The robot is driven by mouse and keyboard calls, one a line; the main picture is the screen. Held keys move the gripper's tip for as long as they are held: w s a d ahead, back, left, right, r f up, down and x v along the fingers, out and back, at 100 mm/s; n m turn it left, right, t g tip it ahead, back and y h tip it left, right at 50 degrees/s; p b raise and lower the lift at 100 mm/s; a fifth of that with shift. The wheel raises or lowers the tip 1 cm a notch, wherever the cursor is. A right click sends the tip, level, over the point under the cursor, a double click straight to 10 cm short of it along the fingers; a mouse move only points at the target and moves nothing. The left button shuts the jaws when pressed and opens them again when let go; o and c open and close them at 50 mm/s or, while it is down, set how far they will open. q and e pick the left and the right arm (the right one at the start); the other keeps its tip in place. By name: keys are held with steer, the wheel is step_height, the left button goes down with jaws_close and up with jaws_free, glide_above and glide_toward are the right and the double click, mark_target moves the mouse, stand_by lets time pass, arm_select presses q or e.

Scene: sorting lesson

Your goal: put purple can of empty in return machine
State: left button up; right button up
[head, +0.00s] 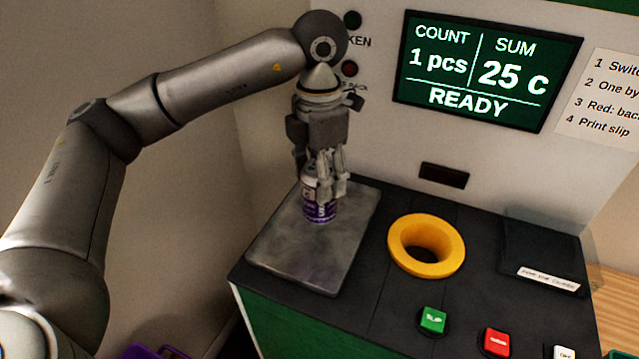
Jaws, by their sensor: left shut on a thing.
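The purple can (320,207) stands upright on or just above the grey metal plate (284,261) at the left of the return machine's top; whether it touches the plate I cannot tell. My left gripper (325,190) points down from above and is shut on the can's upper part, hiding some of it. The return machine (520,180) has a yellow ring opening (451,259) to the right of the plate. Its screen (484,73) reads COUNT 1 pcs, SUM 25 c, READY. My right gripper is not in view.
A green button (433,320), a red button (496,342) and a white button (564,353) line the front edge. A dark labelled tray (545,255) is at the right. A printed instruction sheet (605,100) is on the back panel. A purple object (150,352) shows at the bottom left.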

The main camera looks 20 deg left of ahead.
mark_target(315, 214)
arm_select(q)
steer(key=shift+w+a+f, duration=0.15)
steer(key=shift+w+f, duration=0.1)
steer(key=shift+f, duration=0.15)
step_height(315, 214, down, 3)
steer(key=shift+r+p, duration=0.2)
steer(key=shift+p, duration=0.2)
steer(key=shift+f, duration=0.25)
steer(key=shift+f, duration=0.1)
steer(key=shift+f, duration=0.15)
steer(key=o, duration=0.7)
